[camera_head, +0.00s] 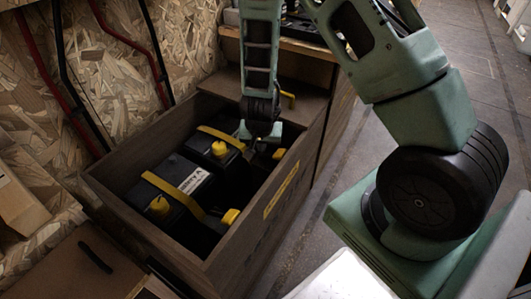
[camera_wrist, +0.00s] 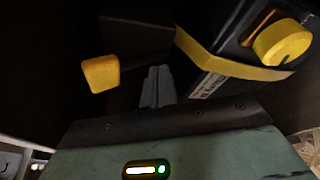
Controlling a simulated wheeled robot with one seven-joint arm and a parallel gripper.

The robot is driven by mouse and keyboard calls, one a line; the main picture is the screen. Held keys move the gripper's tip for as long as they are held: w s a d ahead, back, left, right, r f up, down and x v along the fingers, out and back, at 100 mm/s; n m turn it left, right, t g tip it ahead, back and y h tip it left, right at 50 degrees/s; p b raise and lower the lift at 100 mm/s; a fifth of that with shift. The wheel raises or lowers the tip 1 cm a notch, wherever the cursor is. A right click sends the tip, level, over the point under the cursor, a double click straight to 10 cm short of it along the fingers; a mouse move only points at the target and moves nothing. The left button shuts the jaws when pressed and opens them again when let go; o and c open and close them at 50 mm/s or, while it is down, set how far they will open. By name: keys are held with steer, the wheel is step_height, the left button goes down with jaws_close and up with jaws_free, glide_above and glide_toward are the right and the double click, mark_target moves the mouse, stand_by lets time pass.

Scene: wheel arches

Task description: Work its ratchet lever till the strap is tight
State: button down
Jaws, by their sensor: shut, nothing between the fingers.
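Two black batteries sit in a brown box, the far one (camera_head: 205,148) and the near one (camera_head: 170,205), each with a yellow strap across its top. The far strap (camera_head: 222,136) runs toward a ratchet lever with a yellow end (camera_head: 279,154). My gripper (camera_head: 258,150) points down beside that lever. In the wrist view my gripper (camera_wrist: 157,72) is shut and empty, the yellow lever end (camera_wrist: 101,74) is just left of the fingers, and the strap (camera_wrist: 225,68) is to the right. I cannot tell whether fingers and lever touch. The ratchet body is dark and hard to make out.
The near strap (camera_head: 172,190) has its own yellow lever end (camera_head: 230,216). The box's right wall (camera_head: 262,215) rises close beside the levers. A wooden shelf (camera_head: 300,101) stands behind.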

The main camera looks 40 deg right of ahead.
steer(key=shift+s+d+f+b, duration=0.1)
steer(key=shift+s+f+b, duration=0.25)
steer(key=shift+f+b, duration=0.25)
steer(key=shift+s+d+f+b, duration=0.1)
steer(key=shift+s+f+b, duration=0.2)
steer(key=shift+f+b, duration=0.25)
stand_by(0.9)
steer(key=shift+r, duration=0.2)
steer(key=shift+w+a+r+p, duration=0.15)
steer(key=shift+w+r+p, duration=0.4)
steer(key=shift+p, duration=0.55)
steer(key=shift+w+a+r+p, duration=0.15)
steer(key=shift+w+r+p, duration=0.15)
steer(key=shift+r+p, duration=0.6)
steer(key=shift+f, duration=0.1)
steer(key=r+p, duration=0.1)
steer(key=p, duration=0.2)
steer(key=shift+w+a+r, duration=0.2)
steer(key=shift+w+r, duration=0.15)
steer(key=shift+w, duration=0.05)
steer(key=w+r+p, duration=0.1)
steer(key=p, duration=0.1)
steer(key=r+p, duration=0.1)
steer(key=p, duration=0.1)
steer(key=shift+w+a+r, duration=0.25)
steer(key=shift+w+a, duration=0.05)
steer(key=shift+w, duration=0.1)
